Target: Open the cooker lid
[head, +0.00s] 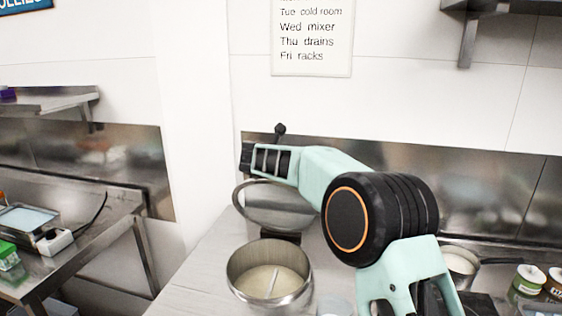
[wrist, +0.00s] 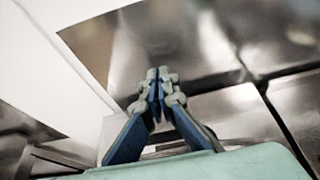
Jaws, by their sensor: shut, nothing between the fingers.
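The cooker (head: 240,287) is a round steel pot on the counter, low in the middle of the head view. Its mouth is uncovered, with pale contents and a thin light rod inside. The round steel lid (head: 270,212) stands tilted up behind the pot, above a dark block at the pot's back. My gripper's blue fingers (wrist: 158,80) are shut and empty in the wrist view, before a shiny steel surface. Whether they touch the lid cannot be told.
A small pan (head: 460,262) and open tins (head: 529,279) stand to the right, partly behind my arm. A steel backsplash (head: 500,195) runs behind the counter (head: 200,285). The counter left of the pot is clear. A separate side table (head: 75,262) is further left.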

